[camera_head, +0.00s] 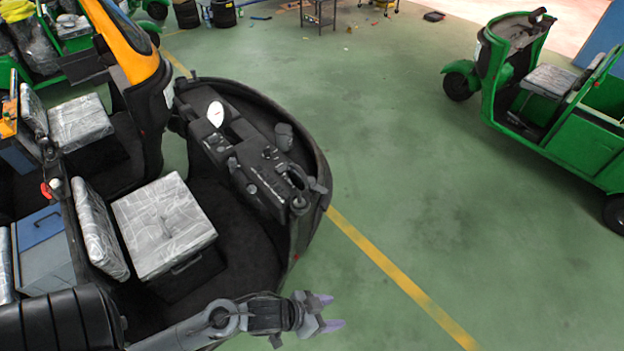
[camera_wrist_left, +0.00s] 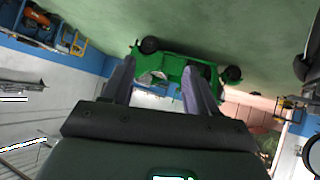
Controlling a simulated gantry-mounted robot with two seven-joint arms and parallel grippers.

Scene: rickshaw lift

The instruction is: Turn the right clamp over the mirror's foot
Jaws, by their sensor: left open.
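My left gripper (camera_head: 330,312) is at the bottom of the head view, beside the front of the near rickshaw, its two purple fingers apart with nothing between them. A white oval mirror (camera_head: 215,114) stands on the rickshaw's black dashboard (camera_head: 245,150), well away from the gripper. A round mirror with a dark rim (camera_wrist_left: 314,157) is cut off at the right edge of the wrist view. I cannot make out the right clamp or the mirror's foot. My right gripper is out of view.
The near rickshaw's curved front (camera_head: 318,200) and grey seat (camera_head: 163,225) lie left of my gripper. A green rickshaw (camera_head: 570,140) stands at the right. The green floor (camera_head: 420,200) between them is open. A small dark table (camera_head: 318,14) stands at the back.

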